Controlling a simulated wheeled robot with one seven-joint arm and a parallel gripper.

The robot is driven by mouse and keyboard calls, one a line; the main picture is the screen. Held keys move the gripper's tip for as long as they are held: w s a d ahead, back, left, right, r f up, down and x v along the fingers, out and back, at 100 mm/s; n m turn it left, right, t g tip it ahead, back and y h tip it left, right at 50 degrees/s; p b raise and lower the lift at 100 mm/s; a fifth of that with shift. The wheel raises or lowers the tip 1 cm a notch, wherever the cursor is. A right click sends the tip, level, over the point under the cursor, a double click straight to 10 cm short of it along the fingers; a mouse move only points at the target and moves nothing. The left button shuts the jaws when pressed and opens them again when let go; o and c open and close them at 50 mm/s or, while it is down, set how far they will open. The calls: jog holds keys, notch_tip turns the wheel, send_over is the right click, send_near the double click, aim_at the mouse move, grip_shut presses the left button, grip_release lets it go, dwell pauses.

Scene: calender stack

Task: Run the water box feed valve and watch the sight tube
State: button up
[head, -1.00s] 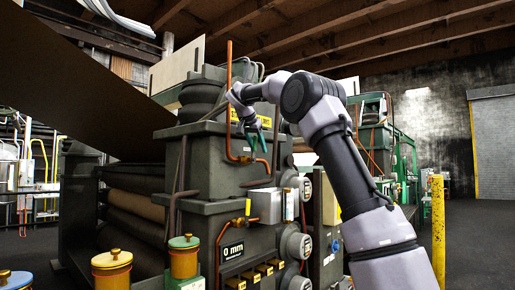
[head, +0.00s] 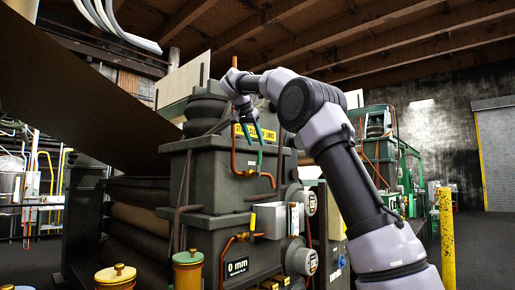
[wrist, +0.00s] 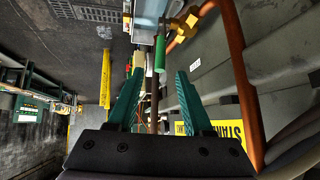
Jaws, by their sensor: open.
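My gripper (head: 256,138) hangs in front of the dark green machine stand, its teal fingers pointing down; it is open and empty. In the head view a brass fitting (head: 244,237) joins a copper pipe next to a pale box (head: 268,221), below my gripper. I cannot tell which part is the sight tube.
A bent copper pipe (head: 234,155) runs down the stand beside my gripper, near a yellow sign (head: 256,133). Round gauges (head: 306,261) project from the stand's right side. Yellow-capped pots (head: 116,277) stand at lower left. A yellow post (head: 447,235) stands right, with open floor beyond.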

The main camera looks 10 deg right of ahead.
jog(key=shift+r, duration=0.1)
jog(key=w+d+n+t, duration=0.1)
jog(key=w+d+t, duration=0.25)
jog(key=d, duration=0.35)
jog(key=n+t+y, duration=0.6)
jog(key=n+y, duration=0.7)
send_near(259, 155)
jog(key=w, duration=0.3)
jog(key=x, duration=1.1)
jog(key=shift+s+a+r, duration=0.1)
jog(key=shift+s+a, duration=0.05)
jog(key=shift+a, duration=0.05)
grip_shut()
